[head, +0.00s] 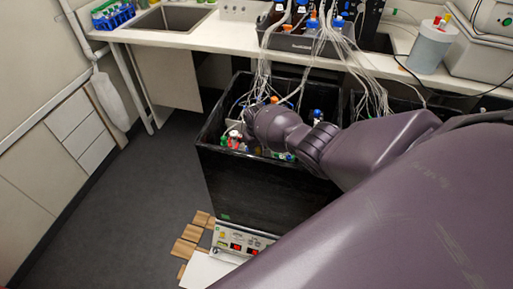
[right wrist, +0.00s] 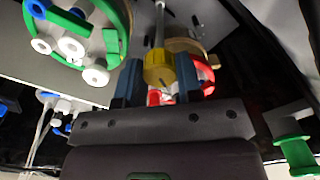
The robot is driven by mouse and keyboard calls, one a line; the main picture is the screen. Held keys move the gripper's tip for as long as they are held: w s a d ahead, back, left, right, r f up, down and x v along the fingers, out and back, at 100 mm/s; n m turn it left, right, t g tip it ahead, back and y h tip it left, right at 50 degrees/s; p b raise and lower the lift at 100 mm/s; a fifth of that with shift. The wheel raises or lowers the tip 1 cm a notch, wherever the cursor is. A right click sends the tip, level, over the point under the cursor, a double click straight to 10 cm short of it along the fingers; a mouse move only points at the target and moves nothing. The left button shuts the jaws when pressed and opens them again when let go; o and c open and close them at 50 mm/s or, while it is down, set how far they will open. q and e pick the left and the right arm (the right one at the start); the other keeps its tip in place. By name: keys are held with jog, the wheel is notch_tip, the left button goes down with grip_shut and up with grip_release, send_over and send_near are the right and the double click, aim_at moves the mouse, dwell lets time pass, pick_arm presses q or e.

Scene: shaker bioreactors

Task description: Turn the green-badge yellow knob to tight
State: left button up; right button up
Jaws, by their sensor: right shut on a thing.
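In the right wrist view a yellow knob (right wrist: 158,71) sits between the two blue-grey fingers of my right gripper (right wrist: 160,82), which is shut on it. A thin light rod runs up from the knob. I cannot make out a green badge on the knob or read its turn position. In the head view my right arm reaches into the black open-topped box (head: 255,188), and its wrist hides most of the right gripper and the knob. My left gripper is not in view.
A vessel lid with a green ring (right wrist: 112,40) and white ports is at upper left in the wrist view. Red parts (right wrist: 205,72) lie close beside the right finger. A green spool-shaped fitting (right wrist: 297,152) is at lower right. Many tubes (head: 262,82) hang from the bench into the box.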

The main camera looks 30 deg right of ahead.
jog(key=o, duration=0.9)
jog(key=shift+r, duration=0.15)
jog(key=shift+r+p, duration=0.75)
jog(key=shift+r, duration=4.55)
